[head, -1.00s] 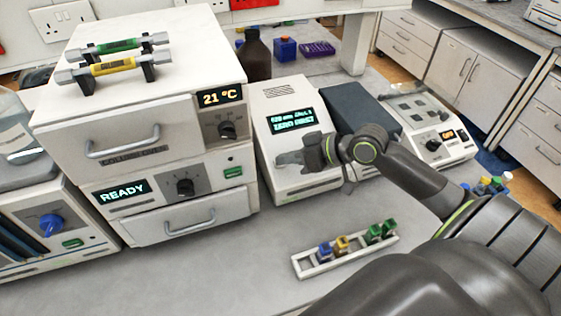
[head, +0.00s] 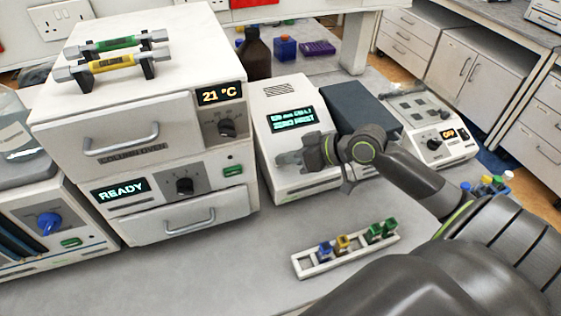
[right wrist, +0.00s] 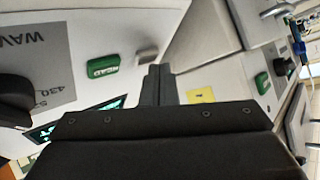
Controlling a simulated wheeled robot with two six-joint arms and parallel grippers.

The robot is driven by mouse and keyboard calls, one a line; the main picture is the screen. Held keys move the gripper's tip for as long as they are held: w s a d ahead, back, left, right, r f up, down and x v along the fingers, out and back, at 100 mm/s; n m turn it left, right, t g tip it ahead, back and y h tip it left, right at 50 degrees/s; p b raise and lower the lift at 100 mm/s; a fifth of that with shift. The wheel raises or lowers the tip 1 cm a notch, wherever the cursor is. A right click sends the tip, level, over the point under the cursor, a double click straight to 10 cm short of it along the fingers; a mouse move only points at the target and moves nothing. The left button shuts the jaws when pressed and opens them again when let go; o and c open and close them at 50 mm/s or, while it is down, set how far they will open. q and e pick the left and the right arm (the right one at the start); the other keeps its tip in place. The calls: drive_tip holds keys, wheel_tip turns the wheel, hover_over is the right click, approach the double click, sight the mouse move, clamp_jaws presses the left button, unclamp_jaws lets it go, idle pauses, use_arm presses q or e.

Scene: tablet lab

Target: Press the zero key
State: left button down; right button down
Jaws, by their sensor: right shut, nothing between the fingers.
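The white instrument (head: 292,94) in the middle of the bench has a lit display (head: 291,118) whose lower line reads like "ZERO FIRST". My right gripper (head: 284,159) is shut and empty at its front, hiding part of the panel in the head view. In the right wrist view the closed fingertips (right wrist: 160,70) are close to a small grey key (right wrist: 147,54) beside a green READ key (right wrist: 103,66). The grey key's legend is not readable. I cannot tell whether the fingertips touch it. My left gripper is not in view.
A white oven (head: 140,105) reading 21 °C and READY stands to the left. A rack of small coloured-top cuvettes (head: 345,254) lies in front. A device reading OFF (head: 432,140) stands at the right. A brown bottle (head: 257,58) is behind.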

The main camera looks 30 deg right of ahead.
drive_tip(key=shift+w+f, duration=0.15)
drive_tip(key=shift+f, duration=0.25)
idle(0.6)
idle(0.3)
drive_tip(key=shift+s+r+p, duration=0.35)
drive_tip(key=shift+r+p, duration=0.25)
drive_tip(key=shift+r, duration=0.15)
drive_tip(key=r+p, duration=0.1)
drive_tip(key=s+r+p, duration=0.1)
drive_tip(key=r+p, duration=0.1)
drive_tip(key=s+r+p, duration=0.1)
drive_tip(key=p, duration=0.1)
drive_tip(key=shift+a+r, duration=0.3)
idle(0.7)
